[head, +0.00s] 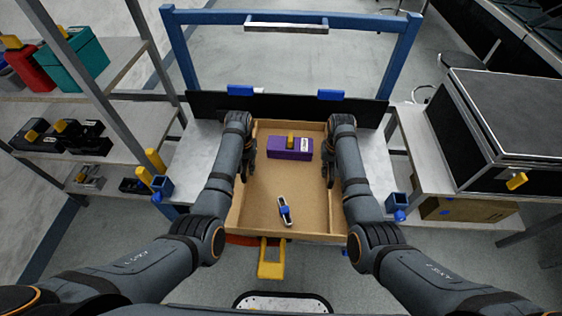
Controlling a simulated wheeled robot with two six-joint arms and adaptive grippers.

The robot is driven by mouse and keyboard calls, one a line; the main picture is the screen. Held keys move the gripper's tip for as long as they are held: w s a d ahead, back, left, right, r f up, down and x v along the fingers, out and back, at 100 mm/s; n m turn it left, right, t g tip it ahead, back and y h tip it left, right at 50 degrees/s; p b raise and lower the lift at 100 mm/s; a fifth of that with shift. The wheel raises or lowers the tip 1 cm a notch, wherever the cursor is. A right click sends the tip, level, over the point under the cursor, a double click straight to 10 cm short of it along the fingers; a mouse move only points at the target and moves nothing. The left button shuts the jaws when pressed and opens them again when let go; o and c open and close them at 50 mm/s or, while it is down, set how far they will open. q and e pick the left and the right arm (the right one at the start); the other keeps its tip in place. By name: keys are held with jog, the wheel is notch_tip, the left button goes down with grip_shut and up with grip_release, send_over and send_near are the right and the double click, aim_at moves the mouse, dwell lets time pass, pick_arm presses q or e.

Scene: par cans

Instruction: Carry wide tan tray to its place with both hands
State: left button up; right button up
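The wide tan tray (264,209) is in the middle of the head view, between my two arms, over a grey surface. A purple box (289,148) with a yellow top piece and a small silver and blue item (285,211) are inside it. My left gripper (246,165) is at the tray's left wall and my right gripper (331,168) is at its right wall.
A blue frame (290,18) stands behind the tray, with a dark panel (203,105) below it. A shelf on the left holds a teal bin (75,58) and a red container (32,68). A black case (495,130) sits on the right bench. A yellow piece (271,262) shows below the tray's near edge.

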pick_arm(q)
jog(key=o, duration=0.3)
jog(key=shift+r, duration=0.15)
pick_arm(e)
jog(key=o, duration=0.3)
jog(key=shift+r, duration=0.15)
pick_arm(q)
notch_tip(320, 180, up, 12)
pick_arm(e)
notch_tip(320, 180, up, 12)
dwell(0.5)
